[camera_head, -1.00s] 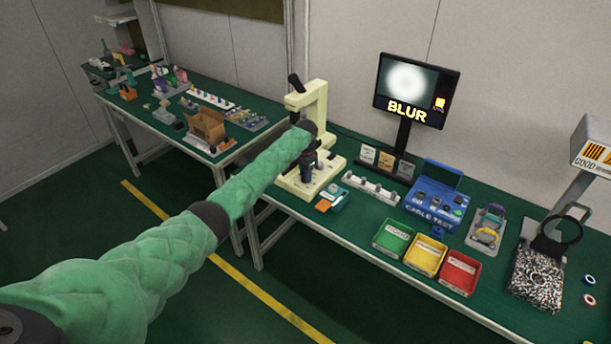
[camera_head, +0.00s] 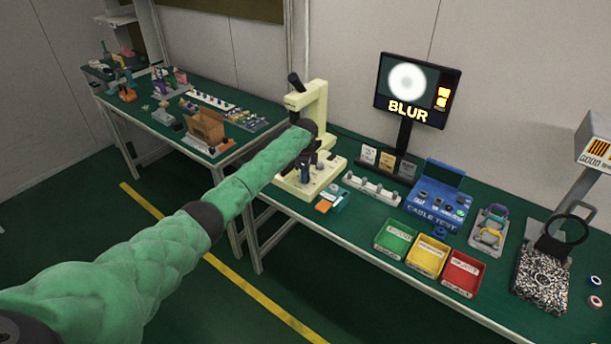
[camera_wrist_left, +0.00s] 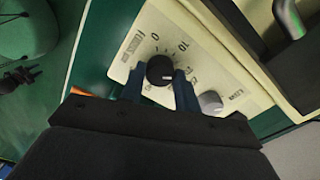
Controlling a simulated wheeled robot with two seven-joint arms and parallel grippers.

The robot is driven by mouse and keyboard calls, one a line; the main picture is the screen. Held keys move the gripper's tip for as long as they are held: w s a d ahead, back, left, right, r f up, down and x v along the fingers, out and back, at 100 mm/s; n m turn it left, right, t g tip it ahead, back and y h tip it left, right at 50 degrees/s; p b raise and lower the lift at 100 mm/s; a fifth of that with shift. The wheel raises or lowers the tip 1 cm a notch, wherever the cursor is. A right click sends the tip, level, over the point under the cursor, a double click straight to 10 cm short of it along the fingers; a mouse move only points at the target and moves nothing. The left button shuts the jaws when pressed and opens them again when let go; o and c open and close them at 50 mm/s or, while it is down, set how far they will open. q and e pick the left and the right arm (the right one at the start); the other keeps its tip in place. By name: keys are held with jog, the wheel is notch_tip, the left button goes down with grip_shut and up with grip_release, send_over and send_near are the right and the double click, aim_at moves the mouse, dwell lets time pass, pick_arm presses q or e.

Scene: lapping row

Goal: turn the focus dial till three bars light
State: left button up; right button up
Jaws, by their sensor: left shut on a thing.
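The focus dial is a black knob (camera_wrist_left: 160,70) with a pale pointer line, on a cream plate marked with numbers in the left wrist view. My left gripper (camera_wrist_left: 160,84) is shut on it, with a dark blue finger on each side. In the head view my left gripper (camera_head: 306,178) reaches down to the base of the cream microscope (camera_head: 318,103), and my arm hides part of it. The monitor (camera_head: 413,90) shows a white disc, the word BLUR and two lit yellow bars (camera_head: 442,97). My right gripper is in neither view.
A grey knob (camera_wrist_left: 210,101) sits near the dial. On the bench are a teal and orange device (camera_head: 333,199), a rail with knobs (camera_head: 372,188), a blue cable tester (camera_head: 437,205), and green (camera_head: 396,240), yellow (camera_head: 427,256) and red (camera_head: 462,274) bins.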

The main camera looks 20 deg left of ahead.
pick_arm(q)
jog(key=shift+w+a+r, duration=0.1)
jog(key=shift+r, duration=0.1)
dwell(0.4)
jog(key=o, duration=0.7)
jog(key=shift+o, duration=1.4)
jog(key=shift+f, duration=0.1)
